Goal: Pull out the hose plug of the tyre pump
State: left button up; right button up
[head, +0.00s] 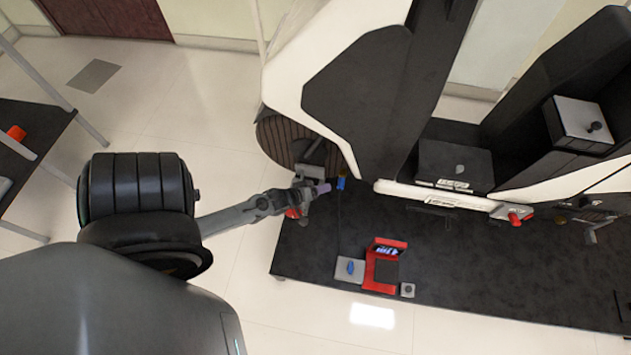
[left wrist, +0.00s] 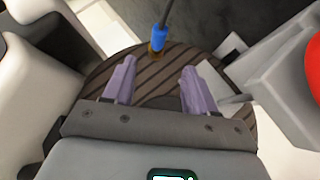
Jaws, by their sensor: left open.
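The blue hose plug (head: 341,183) is at the lower left of the white and black chassis, with a thin dark hose running down from it toward the red tyre pump (head: 385,265). In the left wrist view the plug (left wrist: 160,36) has a brass end over a dark ribbed round part (left wrist: 150,82), likely the wheel; I cannot tell how far it is seated. My left gripper (head: 325,188) is open and just left of the plug. In the left wrist view its purple fingers (left wrist: 158,72) are apart and empty, with the plug ahead of the gap, not between them.
The chassis (head: 340,50) rises close behind the plug. A grey block with a blue knob (head: 350,268) lies left of the pump on the dark platform (head: 480,265). A red-handled part (head: 515,218) is at the right. A dark table (head: 30,125) stands far left.

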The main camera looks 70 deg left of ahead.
aim_at(339, 185)
pick_arm(q)
jog(key=shift+d+b+x, duration=0.1)
jog(key=shift+b+x, duration=1.6)
jog(key=shift+x, duration=0.95)
jog(key=shift+d+b+x, duration=0.15)
jog(key=shift+b+x, duration=1.5)
jog(key=shift+x, duration=1)
jog(key=shift+f, duration=0.1)
jog(key=shift+c, duration=0.3)
grip_shut()
jog(key=shift+d, duration=0.25)
